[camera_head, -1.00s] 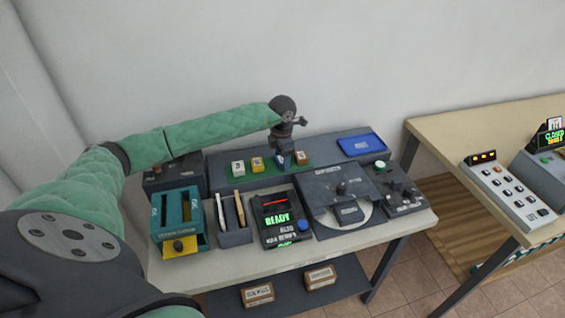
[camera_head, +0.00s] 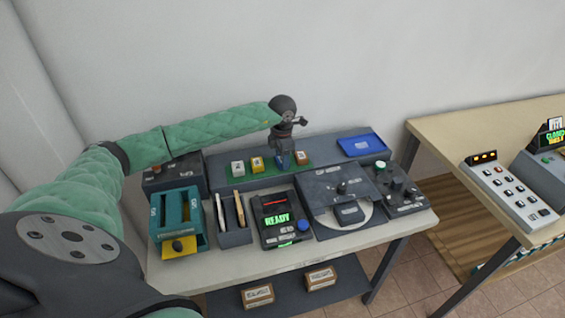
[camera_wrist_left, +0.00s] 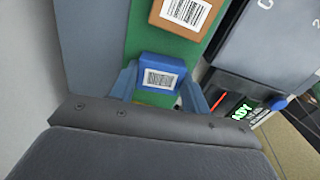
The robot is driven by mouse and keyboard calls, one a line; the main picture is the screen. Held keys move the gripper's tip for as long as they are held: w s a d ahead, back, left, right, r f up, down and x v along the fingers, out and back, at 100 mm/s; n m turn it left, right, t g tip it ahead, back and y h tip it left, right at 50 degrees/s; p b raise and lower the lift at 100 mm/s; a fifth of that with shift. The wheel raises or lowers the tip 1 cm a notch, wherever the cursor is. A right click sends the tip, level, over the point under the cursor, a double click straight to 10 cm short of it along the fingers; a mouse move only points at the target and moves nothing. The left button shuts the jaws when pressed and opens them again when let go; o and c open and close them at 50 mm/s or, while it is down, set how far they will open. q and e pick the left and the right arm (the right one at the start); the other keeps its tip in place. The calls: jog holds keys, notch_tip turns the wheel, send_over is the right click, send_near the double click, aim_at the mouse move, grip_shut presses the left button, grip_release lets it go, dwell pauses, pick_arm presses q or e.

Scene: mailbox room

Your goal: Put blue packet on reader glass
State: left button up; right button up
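The blue packet (camera_wrist_left: 160,76), a small block with a white barcode label, sits on the green strip (camera_wrist_left: 118,58) in the left wrist view. My left gripper (camera_wrist_left: 160,82) points down at it with one finger on each side, close against its sides. Whether the fingers press on it is unclear. In the head view my left gripper (camera_head: 283,163) is over the strip and mostly hides the packet. The reader (camera_head: 283,220) stands in front, with a dark glass, a red line and a green READY display; nothing lies on it. My right gripper is out of view.
White (camera_head: 238,168), yellow (camera_head: 257,164) and orange (camera_head: 301,158) packets share the strip. A blue tray (camera_head: 361,145) lies back right. A slotted holder (camera_head: 234,234), a teal device (camera_head: 178,215) and a disc machine (camera_head: 342,195) flank the reader closely.

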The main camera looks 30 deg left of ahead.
pick_arm(q)
jog(key=shift+r, duration=0.15)
jog(key=shift+r+p, duration=0.5)
jog(key=shift+r, duration=1.6)
